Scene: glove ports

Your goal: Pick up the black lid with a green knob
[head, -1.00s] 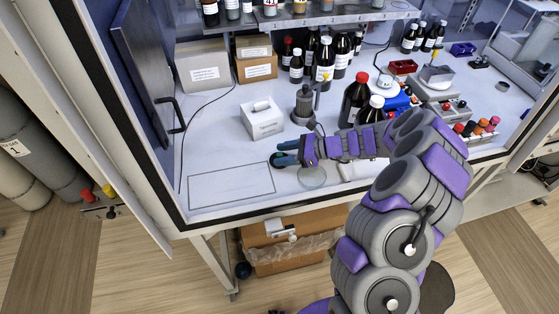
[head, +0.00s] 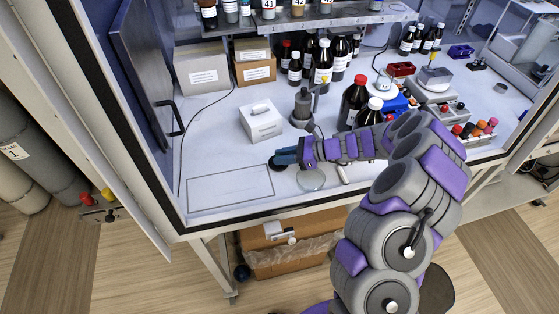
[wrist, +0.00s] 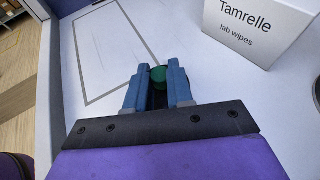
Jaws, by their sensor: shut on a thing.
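The black lid (head: 276,164) is a small dark round shape at my fingertips in the head view, over the white worktop. Its green knob (wrist: 158,74) shows between the two blue fingers in the wrist view. My gripper (head: 284,157) is shut on the knob, and it also shows in the wrist view (wrist: 158,68). The fingers and the gripper body hide most of the lid. I cannot tell whether the lid touches the worktop.
A white lab wipes box (head: 261,121) stands just behind my gripper. A clear round dish (head: 311,179) lies close by at the front. A thin-lined rectangle (head: 230,186) marks bare worktop to the left. Dark bottles (head: 353,101) stand to the right.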

